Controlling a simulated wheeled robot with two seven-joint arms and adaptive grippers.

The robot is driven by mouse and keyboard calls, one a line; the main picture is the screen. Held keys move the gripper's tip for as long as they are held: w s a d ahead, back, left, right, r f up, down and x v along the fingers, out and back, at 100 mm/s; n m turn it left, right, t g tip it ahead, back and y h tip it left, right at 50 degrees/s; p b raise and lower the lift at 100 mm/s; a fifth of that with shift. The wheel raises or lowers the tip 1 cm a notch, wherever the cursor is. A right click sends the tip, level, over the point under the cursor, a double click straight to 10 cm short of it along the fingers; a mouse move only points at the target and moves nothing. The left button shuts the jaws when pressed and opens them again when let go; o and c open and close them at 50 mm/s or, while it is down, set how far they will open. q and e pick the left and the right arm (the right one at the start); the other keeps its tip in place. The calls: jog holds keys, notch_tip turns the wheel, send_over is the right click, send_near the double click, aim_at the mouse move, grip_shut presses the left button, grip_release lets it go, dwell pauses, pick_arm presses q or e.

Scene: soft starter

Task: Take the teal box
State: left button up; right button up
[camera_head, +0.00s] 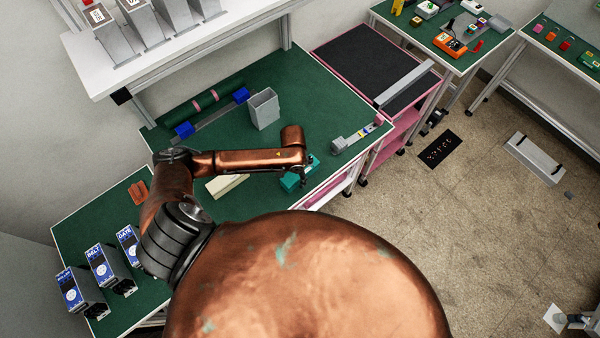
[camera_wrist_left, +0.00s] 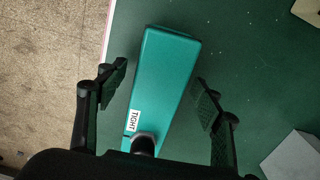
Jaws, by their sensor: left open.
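The teal box (camera_head: 289,182) lies on the green mat of the workbench, near its front edge, partly hidden by my left arm. In the left wrist view the teal box (camera_wrist_left: 168,70) is a long block with a white "TIGHT" label at its near end. My left gripper (camera_head: 304,180) points down over the box. In the wrist view its open fingers (camera_wrist_left: 160,88) stand on either side of the box, with gaps showing to both sides. Whether the fingertips are down at the box's height is unclear. My right gripper is not in view.
A cream block (camera_head: 227,185) lies left of the box, and a grey open bin (camera_head: 264,108) stands behind it. A grey device (camera_head: 352,139) sits to the right. Blue labelled boxes (camera_head: 104,268) stand at the left. Bare mat lies between the bin and the arm.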

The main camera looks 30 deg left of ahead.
pick_arm(q)
jog(key=shift+c, duration=0.3)
jog(key=c, duration=1.4)
jog(key=shift+r, duration=0.1)
